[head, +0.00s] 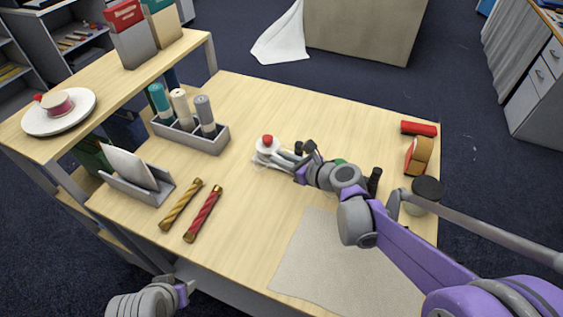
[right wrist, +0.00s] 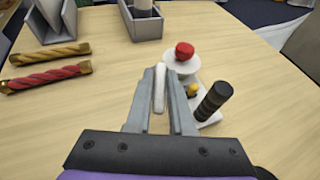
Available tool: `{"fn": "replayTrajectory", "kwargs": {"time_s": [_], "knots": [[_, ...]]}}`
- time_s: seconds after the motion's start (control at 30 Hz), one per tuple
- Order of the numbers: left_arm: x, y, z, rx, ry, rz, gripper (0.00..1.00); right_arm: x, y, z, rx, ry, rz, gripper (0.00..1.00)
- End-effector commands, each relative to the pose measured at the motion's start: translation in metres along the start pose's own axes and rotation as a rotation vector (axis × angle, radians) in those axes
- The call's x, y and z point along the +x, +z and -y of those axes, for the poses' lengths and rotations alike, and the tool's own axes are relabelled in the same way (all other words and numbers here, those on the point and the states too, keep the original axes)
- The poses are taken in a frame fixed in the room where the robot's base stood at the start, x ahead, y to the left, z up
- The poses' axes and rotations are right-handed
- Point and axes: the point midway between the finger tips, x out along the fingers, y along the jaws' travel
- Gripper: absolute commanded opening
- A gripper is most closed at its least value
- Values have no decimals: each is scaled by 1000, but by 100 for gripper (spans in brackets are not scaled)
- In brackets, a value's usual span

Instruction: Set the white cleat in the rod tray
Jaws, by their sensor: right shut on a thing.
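My right gripper (head: 285,163) is shut on the white cleat, which shows as a small pale bar between the fingers in the right wrist view (right wrist: 159,88). In the head view the fingers largely hide the cleat. The gripper is low over the middle of the table, close to a white dish-like piece with a red knob (head: 267,141). Two twisted rods, one gold (head: 181,205) and one red (head: 204,214), lie on bare wood to the left. I cannot tell for certain which holder is the rod tray. My left gripper (head: 184,289) is at the front edge, its opening unclear.
A grey compartment holder (head: 190,138) with three rolls and a grey letter holder (head: 138,187) stand at left. In the right wrist view, a black ribbed cylinder (right wrist: 215,100) stands right of the fingers. A cloth (head: 335,258) covers the front right. Wood around the rods is clear.

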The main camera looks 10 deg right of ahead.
Motion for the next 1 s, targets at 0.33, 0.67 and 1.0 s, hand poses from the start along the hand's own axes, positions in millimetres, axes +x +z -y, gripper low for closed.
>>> {"fn": "replayTrajectory", "kwargs": {"time_s": [0.33,0.67,1.0], "knots": [[6,5,0,0,0,3,50,19,-45,0,0,0,-1,0],[11,8,0,0,0,6,50,32,-77,0,1,-1,0,0],[15,11,0,0,0,7,50,33,-81,0,1,-1,-1,0]]}}
